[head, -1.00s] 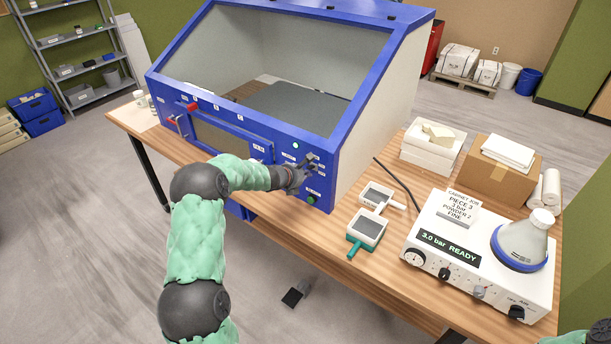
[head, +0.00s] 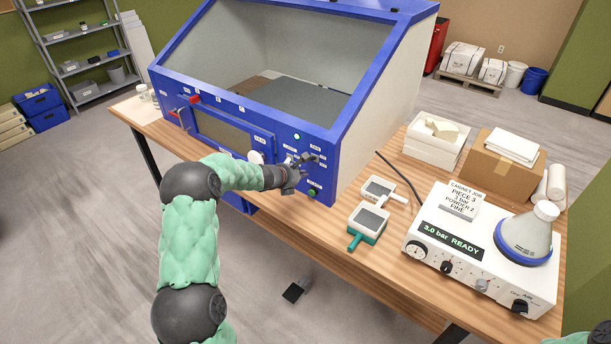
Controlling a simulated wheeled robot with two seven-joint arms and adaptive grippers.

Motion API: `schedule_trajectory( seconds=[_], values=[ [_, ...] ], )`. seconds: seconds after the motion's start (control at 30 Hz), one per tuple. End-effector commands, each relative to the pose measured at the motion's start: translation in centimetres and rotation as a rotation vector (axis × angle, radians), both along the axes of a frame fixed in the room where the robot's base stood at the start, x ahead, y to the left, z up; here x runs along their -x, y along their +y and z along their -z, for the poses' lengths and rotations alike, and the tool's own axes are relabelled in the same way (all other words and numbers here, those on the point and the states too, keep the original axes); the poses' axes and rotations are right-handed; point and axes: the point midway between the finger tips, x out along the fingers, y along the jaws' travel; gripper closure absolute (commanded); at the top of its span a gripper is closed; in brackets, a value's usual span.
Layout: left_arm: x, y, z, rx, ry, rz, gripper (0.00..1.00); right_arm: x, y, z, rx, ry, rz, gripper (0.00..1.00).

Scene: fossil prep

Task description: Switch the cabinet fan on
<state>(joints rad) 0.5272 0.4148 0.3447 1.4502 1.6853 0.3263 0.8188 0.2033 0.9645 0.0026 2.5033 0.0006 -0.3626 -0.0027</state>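The blue cabinet (head: 222,108) stands on the wooden bench, with a sloped window and a front control panel. A lit green indicator (head: 297,136) and a green button (head: 312,192) are at the panel's right end. A round white knob (head: 256,157) sits left of them. I cannot read which control is the fan's. My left gripper (head: 304,163) is at the right end of the panel, in front of small labelled controls and above the green button. It partly hides them, and I cannot tell whether it touches one or how far its fingers are apart. My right gripper is out of view.
A white control unit (head: 480,250) reads "3.0 bar READY" and carries a flask (head: 527,233).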

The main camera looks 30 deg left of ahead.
Motion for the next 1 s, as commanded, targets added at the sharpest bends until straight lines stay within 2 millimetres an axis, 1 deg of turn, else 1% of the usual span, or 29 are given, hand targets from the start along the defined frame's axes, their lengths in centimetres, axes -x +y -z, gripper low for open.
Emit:
schedule_trajectory(
  seconds=[0.03, 0.1, 0.23, 0.4, 0.6, 1.0],
  values=[
    [0.8, 0.2, -1.0, -0.002, -0.001, -0.003, 1.00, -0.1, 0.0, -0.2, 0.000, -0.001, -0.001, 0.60],
    [1.7, 0.3, -1.8, -0.002, 0.000, -0.003, 1.00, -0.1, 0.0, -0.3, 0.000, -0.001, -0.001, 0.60],
    [3.3, 0.4, -3.4, -0.002, 0.001, -0.003, 1.00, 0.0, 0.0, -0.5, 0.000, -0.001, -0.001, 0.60],
    [4.8, 0.4, -4.8, 0.000, 0.003, -0.001, 1.00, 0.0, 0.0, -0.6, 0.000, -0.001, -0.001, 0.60],
    [5.5, 0.5, -5.4, 0.001, 0.003, -0.001, 1.00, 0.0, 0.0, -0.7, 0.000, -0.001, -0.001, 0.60],
    [5.5, 0.5, -5.4, 0.001, 0.003, -0.001, 1.00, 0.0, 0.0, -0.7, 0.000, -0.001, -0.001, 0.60]
  ],
)
